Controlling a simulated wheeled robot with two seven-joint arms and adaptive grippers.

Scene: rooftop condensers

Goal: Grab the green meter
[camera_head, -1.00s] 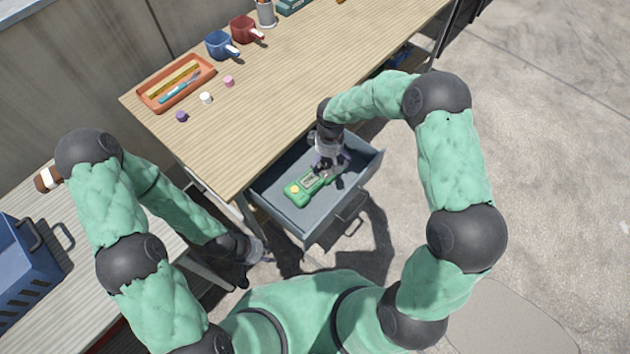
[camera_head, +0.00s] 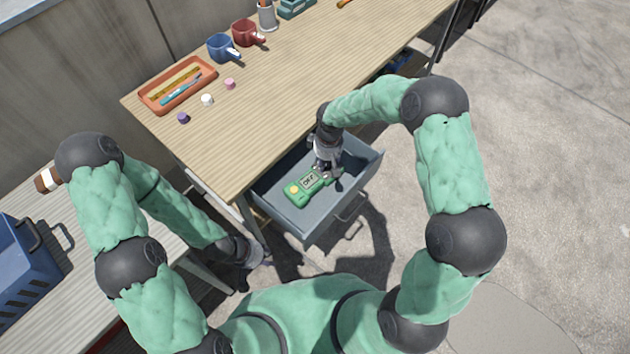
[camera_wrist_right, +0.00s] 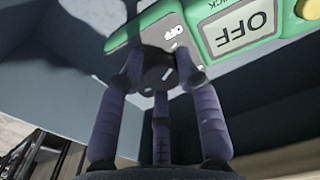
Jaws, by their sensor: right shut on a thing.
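The green meter (camera_head: 306,186) is in the open grey drawer (camera_head: 290,222). Its screen reads OFF and it has a yellow button at one end. My right gripper (camera_head: 329,172) reaches down into the drawer at the meter's right end. In the right wrist view the meter (camera_wrist_right: 205,47) fills the top, and my right gripper's fingers (camera_wrist_right: 155,75) are shut on its dark round dial. Whether the meter is clear of the drawer floor I cannot tell. My left gripper (camera_head: 255,256) hangs low at the left, beside the bench; its fingers are too small to read.
The wooden bench top (camera_head: 250,110) overhangs the drawer. On it are an orange tray (camera_head: 147,104), a blue mug (camera_head: 219,47), a red mug (camera_head: 246,33) and small caps. A blue crate (camera_head: 30,265) stands on the left table. The rest of the drawer looks empty.

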